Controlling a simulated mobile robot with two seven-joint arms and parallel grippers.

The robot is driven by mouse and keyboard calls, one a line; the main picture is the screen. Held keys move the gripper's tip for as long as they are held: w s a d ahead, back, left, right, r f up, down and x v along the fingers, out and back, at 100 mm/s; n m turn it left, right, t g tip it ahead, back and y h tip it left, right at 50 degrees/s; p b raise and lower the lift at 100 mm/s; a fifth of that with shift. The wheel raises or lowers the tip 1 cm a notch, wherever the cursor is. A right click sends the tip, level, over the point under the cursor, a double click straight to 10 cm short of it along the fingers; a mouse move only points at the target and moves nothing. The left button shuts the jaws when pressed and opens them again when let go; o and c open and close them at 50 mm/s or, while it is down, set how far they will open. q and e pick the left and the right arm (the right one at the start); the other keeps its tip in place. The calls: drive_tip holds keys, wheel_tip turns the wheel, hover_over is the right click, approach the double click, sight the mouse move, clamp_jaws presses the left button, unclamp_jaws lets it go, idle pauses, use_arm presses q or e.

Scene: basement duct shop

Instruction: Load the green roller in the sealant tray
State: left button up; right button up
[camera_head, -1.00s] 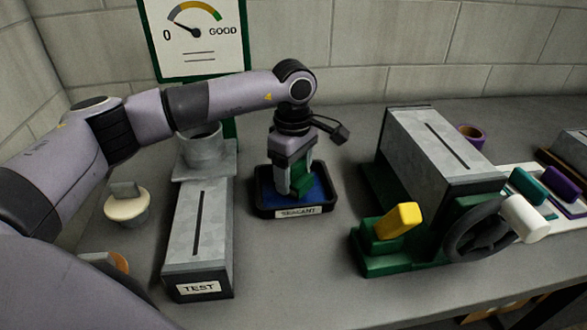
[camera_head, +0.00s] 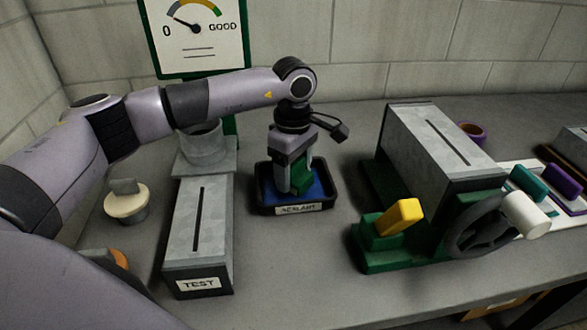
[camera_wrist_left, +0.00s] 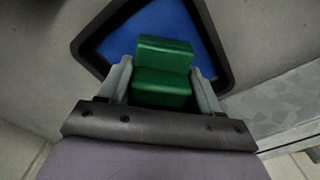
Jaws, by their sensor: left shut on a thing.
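The sealant tray (camera_head: 262,203) is a black tray with a blue inside and a label on its front, standing mid-bench. My left gripper (camera_head: 296,188) points down over it and is shut on the green roller (camera_head: 303,176). In the left wrist view the green roller (camera_wrist_left: 163,72) sits between the two fingers (camera_wrist_left: 162,90), with the blue of the tray (camera_wrist_left: 190,22) around and behind it. The roller's lower end is at or just above the blue; I cannot tell whether it touches. My right gripper is not in view.
A grey TEST duct (camera_head: 200,235) stands left of the tray. A larger duct (camera_head: 430,150) on a green stand with a yellow handle (camera_head: 405,215) and a dark wheel (camera_head: 480,228) stands right. A cream knobbed disc (camera_head: 126,205) lies at left. Bench between tray and stand is clear.

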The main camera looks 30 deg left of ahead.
use_arm(q)
drive_tip(key=shift+f+b, duration=0.3)
drive_tip(key=shift+f, duration=0.1)
idle(1.1)
drive_tip(key=shift+r, duration=0.1)
drive_tip(key=shift+r+p, duration=2.3)
drive_tip(key=shift+r, duration=1.2)
